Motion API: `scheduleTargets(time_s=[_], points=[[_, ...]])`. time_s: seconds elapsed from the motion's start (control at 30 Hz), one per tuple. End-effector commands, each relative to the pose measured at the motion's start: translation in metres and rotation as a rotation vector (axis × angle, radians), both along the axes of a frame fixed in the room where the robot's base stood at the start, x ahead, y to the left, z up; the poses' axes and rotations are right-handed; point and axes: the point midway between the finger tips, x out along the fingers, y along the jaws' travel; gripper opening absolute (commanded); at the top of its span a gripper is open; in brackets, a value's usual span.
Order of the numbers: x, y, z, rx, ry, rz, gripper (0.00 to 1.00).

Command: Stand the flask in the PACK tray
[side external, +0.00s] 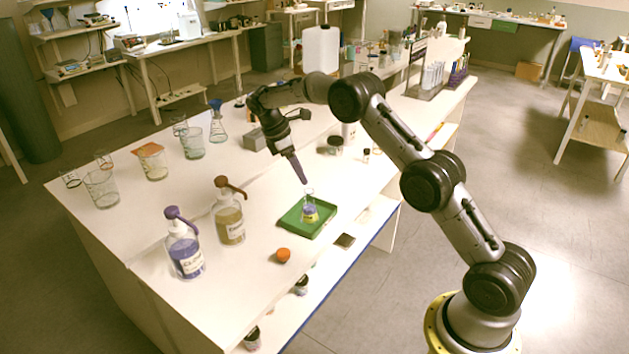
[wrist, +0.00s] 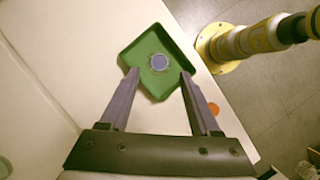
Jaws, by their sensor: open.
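The flask (side external: 309,212) is a small clear vessel with yellow and purple-blue in its lower part. It stands upright in the green tray (side external: 289,221), near its middle. No PACK lettering can be read on the tray. In the wrist view the flask (wrist: 158,62) is seen from above as a round purple-blue top inside the tray (wrist: 148,44). My gripper (side external: 303,182) is just above the flask and points down at it. In the wrist view my gripper (wrist: 158,74) has its two fingers wide apart, with nothing between the tips.
An orange ball (side external: 283,255) lies in front of the tray. A bottle with a purple pump (side external: 186,257) and one with a brown pump (side external: 229,222) stand to the left. Several glass beakers stand farther back. The white tabletop between the bottles and tray is clear.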

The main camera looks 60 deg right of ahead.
Motion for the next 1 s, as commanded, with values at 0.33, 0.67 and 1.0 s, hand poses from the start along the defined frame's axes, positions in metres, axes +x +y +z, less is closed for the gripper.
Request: scheduleTargets(time_s=[0.33,0.67,1.0], points=[[-0.017,0.021,0.053,0.004,-0.1,-0.061,0.63],[-0.104,0.08,0.156,0.058,-0.365,-0.263,0.63],[-0.227,0.131,0.197,0.174,-0.609,-0.499,0.63]])
